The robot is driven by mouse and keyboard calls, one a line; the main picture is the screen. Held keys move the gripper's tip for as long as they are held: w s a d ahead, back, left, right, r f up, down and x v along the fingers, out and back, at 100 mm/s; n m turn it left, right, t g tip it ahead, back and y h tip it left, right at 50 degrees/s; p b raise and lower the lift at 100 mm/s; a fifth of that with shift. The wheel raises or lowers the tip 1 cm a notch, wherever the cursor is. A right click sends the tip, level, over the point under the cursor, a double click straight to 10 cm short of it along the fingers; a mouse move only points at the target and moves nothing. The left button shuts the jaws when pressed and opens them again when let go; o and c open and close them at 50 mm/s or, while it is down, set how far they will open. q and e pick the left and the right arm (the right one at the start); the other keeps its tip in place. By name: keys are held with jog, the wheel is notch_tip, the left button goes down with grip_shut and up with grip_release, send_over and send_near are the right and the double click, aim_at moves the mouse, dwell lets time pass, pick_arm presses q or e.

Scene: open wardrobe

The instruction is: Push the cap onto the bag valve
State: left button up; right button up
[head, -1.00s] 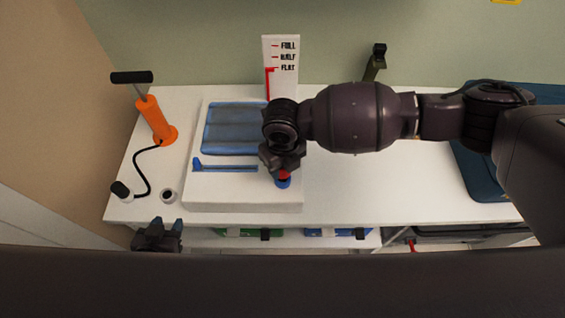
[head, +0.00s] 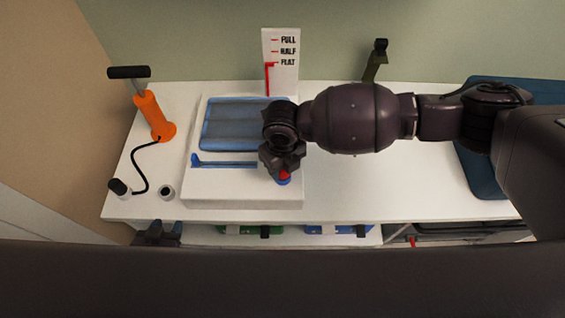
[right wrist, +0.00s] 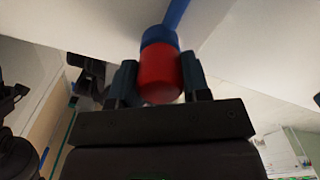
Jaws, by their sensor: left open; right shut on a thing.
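The red cap (right wrist: 161,76) is between the fingers of my right gripper (right wrist: 160,84), which is shut on it. In the right wrist view the cap's end meets the blue bag valve (right wrist: 159,36), with no clear gap; how far it is seated cannot be told. In the head view a little of the red cap (head: 284,174) and a blue rim (head: 283,182) show below my right gripper (head: 282,165). The blue bag (head: 232,130) lies on the white board (head: 225,188). My left gripper (head: 157,234) is open and empty at the table's front edge, partly hidden.
An orange pump (head: 154,115) with a black hose stands at the left of the white table (head: 375,195). A small round cup (head: 166,192) sits near its front left. A FULL/HALF/FLAT gauge (head: 284,75) stands behind the board. A dark blue case (head: 478,170) is at right.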

jog(key=shift+f, duration=0.3)
jog(key=o, duration=1.1)
jog(key=shift+r, duration=0.1)
notch_tip(320, 180, up, 11)
jog(key=shift+f+p, duration=0.2)
jog(key=shift+p, duration=0.1)
